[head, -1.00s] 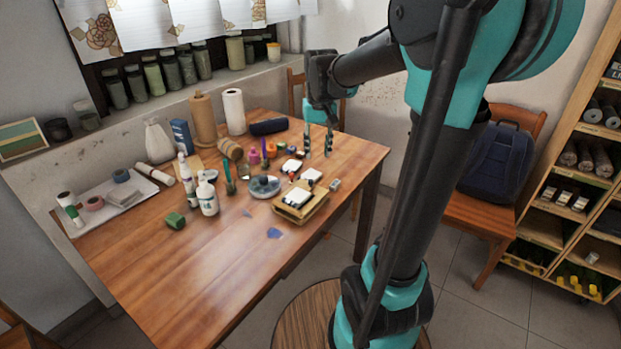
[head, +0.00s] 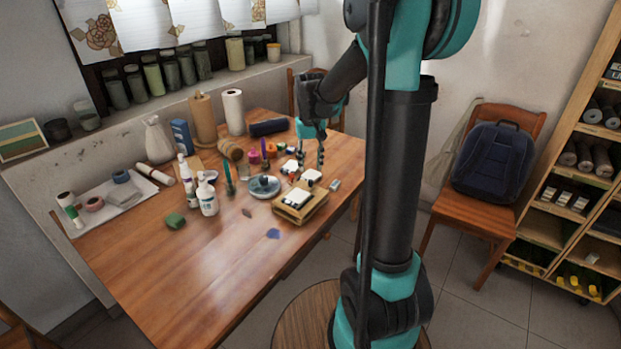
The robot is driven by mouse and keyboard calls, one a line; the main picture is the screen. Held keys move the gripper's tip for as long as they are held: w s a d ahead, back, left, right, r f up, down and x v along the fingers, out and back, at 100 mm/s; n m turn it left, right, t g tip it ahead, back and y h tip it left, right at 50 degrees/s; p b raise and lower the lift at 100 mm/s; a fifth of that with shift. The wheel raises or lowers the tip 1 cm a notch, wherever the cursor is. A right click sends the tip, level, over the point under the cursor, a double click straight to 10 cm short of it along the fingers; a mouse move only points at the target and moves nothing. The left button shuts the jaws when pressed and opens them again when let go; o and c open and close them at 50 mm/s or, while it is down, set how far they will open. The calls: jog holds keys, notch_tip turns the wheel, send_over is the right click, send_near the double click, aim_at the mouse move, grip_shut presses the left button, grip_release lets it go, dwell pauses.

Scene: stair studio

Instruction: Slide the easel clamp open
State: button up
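My gripper (head: 310,162) is over the far right part of the wooden table (head: 190,265). Its two thin dark fingers point down with a gap between them, and I see nothing held. A small light wooden piece with white blocks on it (head: 300,214) lies just in front of and below the fingers, near the table's right edge. It is too small to tell whether it is an easel or where a clamp sits on it. I cannot make out an easel clamp for sure. Whether the fingertips touch anything is also unclear.
Bottles (head: 207,197), a round grey dish (head: 264,187) and small coloured jars crowd the table left of my gripper. Paper rolls (head: 234,112) stand behind. The table's front left is mostly clear. A chair with a backpack (head: 492,160) and a shelf (head: 570,190) stand right.

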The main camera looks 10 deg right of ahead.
aim_at(310, 181)
jog(key=shift+f, duration=3.05)
grip_shut()
